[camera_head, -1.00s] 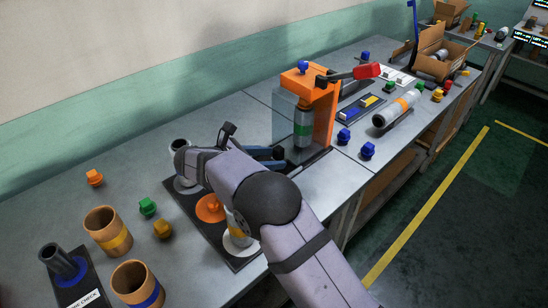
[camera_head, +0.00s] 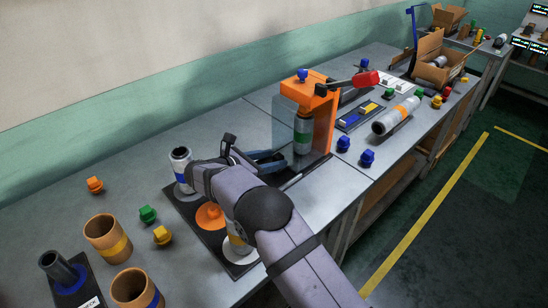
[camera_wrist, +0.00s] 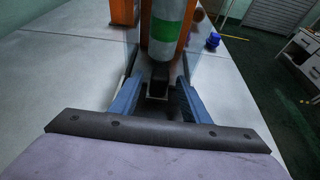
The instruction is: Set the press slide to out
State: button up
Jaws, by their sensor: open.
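The press (camera_head: 325,105) is an orange frame with a red-ended lever (camera_head: 362,80) and a clear guard in front. A grey cylinder with a green band (camera_head: 303,135) stands upright inside it; it also shows in the wrist view (camera_wrist: 166,32). My gripper (camera_head: 280,160) is low at the near left side of the press. In the wrist view its blue fingers (camera_wrist: 158,90) are apart, with a dark block (camera_wrist: 158,74) below the cylinder, between or just beyond their tips. I cannot tell whether they touch it. The slide itself is mostly hidden by fingers and guard.
A dark plate (camera_head: 185,205) with a blue-banded cylinder (camera_head: 181,165) and an orange disc (camera_head: 210,215) lies under my arm. Blue knobs (camera_head: 367,158) and a silver roll (camera_head: 395,116) lie right of the press. Bare bench lies at its front right.

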jog(key=shift+w+d+f, duration=0.25)
jog(key=shift+w+d, duration=0.15)
grip_shut()
jog(key=shift+s+a, duration=0.1)
jog(key=s+a+p, duration=0.1)
jog(key=s+a, duration=1.1)
dwell(0.3)
jog(key=shift+a, duration=0.1)
